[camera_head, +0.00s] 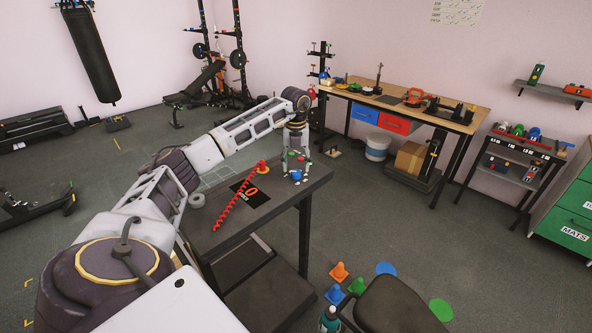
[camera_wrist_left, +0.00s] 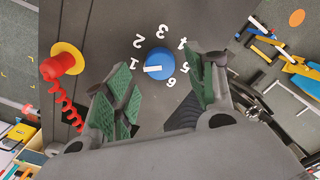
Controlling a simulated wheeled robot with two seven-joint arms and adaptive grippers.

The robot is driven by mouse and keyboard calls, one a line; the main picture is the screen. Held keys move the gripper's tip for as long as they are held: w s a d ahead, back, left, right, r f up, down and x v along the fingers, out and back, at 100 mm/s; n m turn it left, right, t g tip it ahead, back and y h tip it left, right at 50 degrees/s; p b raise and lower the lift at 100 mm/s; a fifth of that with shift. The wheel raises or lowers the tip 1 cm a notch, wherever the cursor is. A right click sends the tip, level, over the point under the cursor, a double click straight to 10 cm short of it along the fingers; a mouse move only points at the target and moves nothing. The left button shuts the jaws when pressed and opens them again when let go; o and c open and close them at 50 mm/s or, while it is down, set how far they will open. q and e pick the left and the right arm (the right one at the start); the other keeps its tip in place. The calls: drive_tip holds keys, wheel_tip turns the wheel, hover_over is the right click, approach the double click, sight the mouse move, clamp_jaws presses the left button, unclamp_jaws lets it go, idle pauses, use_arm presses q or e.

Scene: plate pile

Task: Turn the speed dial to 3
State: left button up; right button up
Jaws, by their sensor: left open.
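The speed dial is a round blue knob (camera_wrist_left: 159,62) with a white pointer bar, ringed by white numerals 1 to 6 on a dark grey surface. In the left wrist view the bar points left, about toward the 1. The 3 (camera_wrist_left: 163,29) is at the top of the ring. My left gripper (camera_wrist_left: 162,72) is open, with a green-padded finger on each side of the knob in the picture; contact cannot be told. In the head view, my left gripper (camera_head: 296,167) points down over the blue knob (camera_head: 296,176). My right gripper is not in view.
A red coiled cord (camera_head: 234,205) runs across the dark console top (camera_head: 285,198) beside a red-and-yellow knob (camera_head: 262,167) and a display with a red 0 (camera_head: 251,191). Cones and a bench stand on the floor at front right. A workbench (camera_head: 450,100) is behind.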

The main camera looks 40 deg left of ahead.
sight(296, 172)
use_arm(q)
drive_tip(key=shift+f, duration=1.7)
drive_tip(key=shift+c, duration=0.5)
drive_tip(key=c, duration=0.9)
